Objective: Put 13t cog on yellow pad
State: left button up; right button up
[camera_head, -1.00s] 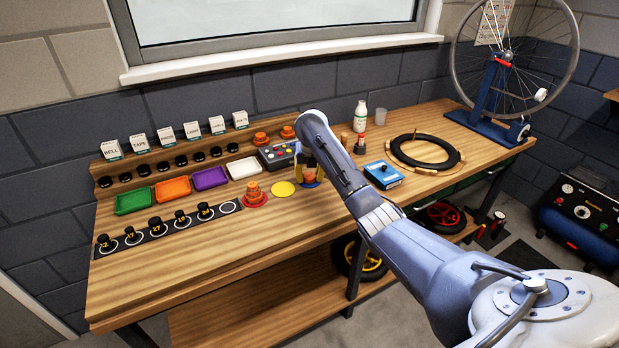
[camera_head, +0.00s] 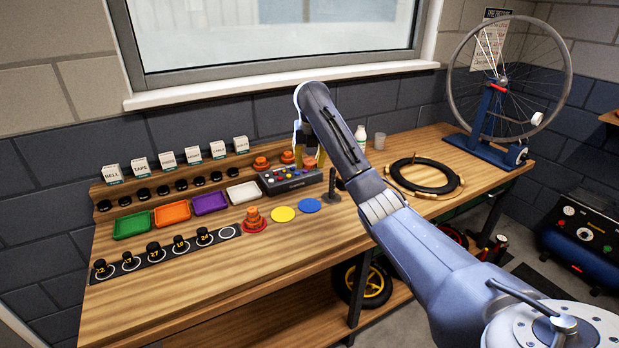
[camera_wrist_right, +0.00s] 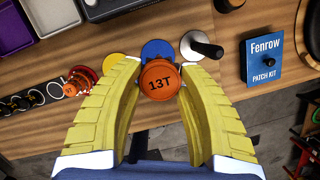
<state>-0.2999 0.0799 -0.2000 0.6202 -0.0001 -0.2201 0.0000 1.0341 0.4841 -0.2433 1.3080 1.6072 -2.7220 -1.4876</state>
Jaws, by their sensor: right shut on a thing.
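The 13T cog (camera_wrist_right: 160,81) is orange, with its label facing the right wrist camera. My right gripper (camera_wrist_right: 159,84) is shut on it. In the head view, the cog (camera_head: 309,162) shows at the tip of my right arm, held up above the bench. The yellow pad (camera_head: 283,214) is a bare round disc on the bench. In the right wrist view, the yellow pad (camera_wrist_right: 114,60) lies up and left of the held cog, partly behind a finger. My left gripper is not in view.
A black-handled tool (camera_head: 333,188) stands beside the blue pad. The controller box (camera_head: 290,181) is behind. The front bench is clear.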

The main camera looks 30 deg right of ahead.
notch_tip(320, 180, up, 4)
jog(key=shift+f, duration=0.1)
jog(key=r, duration=0.3)
jog(key=shift+w+r, duration=0.3)
jog(key=shift+r, duration=0.05)
jog(key=a+r, duration=0.2)
send_over(283, 213)
notch_tip(283, 213, down, 6)
jog(key=r, duration=0.1)
jog(key=shift+g, duration=0.4)
jog(key=s+a+x, duration=0.1)
jog(key=x, duration=0.5)
jog(key=s+x, duration=0.1)
jog(key=x, duration=0.6)
jog(key=s+a+f+x, duration=0.1)
jog(key=x, duration=0.5)
jog(key=shift+s+a+f, duration=0.15)
jog(key=shift+s+a, duration=0.15)
jog(key=shift+s, duration=0.05)
jog(key=shift+f, duration=0.15)
jog(key=o, duration=1.2)
jog(key=shift+o, duration=0.2)
